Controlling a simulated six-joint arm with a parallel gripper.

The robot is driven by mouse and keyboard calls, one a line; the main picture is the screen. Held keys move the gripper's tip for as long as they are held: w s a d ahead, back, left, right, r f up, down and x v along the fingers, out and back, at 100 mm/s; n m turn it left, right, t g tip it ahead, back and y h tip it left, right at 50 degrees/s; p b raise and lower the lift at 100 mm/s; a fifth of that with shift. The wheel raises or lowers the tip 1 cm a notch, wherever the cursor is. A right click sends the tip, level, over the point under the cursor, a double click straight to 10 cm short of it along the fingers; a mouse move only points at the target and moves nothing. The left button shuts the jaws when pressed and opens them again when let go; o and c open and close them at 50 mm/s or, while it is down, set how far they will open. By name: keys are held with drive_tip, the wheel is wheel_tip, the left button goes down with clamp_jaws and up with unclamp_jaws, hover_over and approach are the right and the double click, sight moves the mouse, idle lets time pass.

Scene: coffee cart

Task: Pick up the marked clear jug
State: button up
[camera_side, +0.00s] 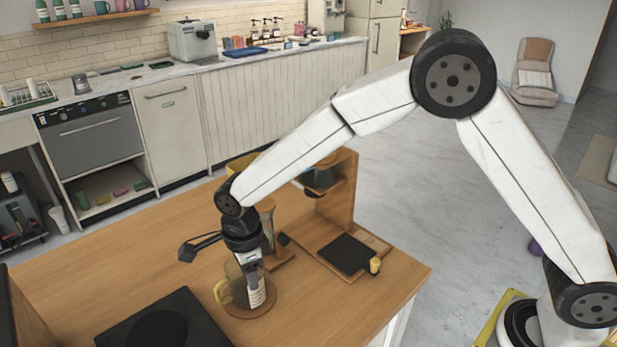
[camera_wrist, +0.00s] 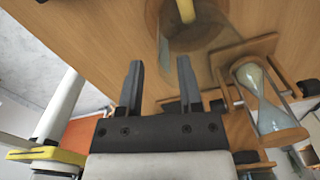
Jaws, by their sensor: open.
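The clear jug (camera_side: 237,288) has a yellow handle and a white label, and stands upright on a round wooden coaster (camera_side: 243,312) on the wooden counter. In the wrist view the jug (camera_wrist: 205,28) is at the top edge, partly cut off, with its yellow handle pointing up out of frame. My gripper (camera_side: 252,285) points down at the jug and overlaps it in the side view. The wrist view shows the gripper (camera_wrist: 159,63) open, with nothing between its fingers, and the jug beyond the fingertips. I cannot tell the exact gap.
A wooden-framed hourglass-shaped glass (camera_wrist: 262,92) stands close by on the right in the wrist view. A wooden stand (camera_side: 340,190) with a black pad (camera_side: 346,253) and a small yellow item (camera_side: 375,265) is to the right. A black mat (camera_side: 190,318) lies front left. Counter left of the jug is mostly clear.

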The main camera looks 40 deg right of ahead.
hover_over(255, 307)
drive_tip(key=shift+f, duration=2.25)
clamp_jaws()
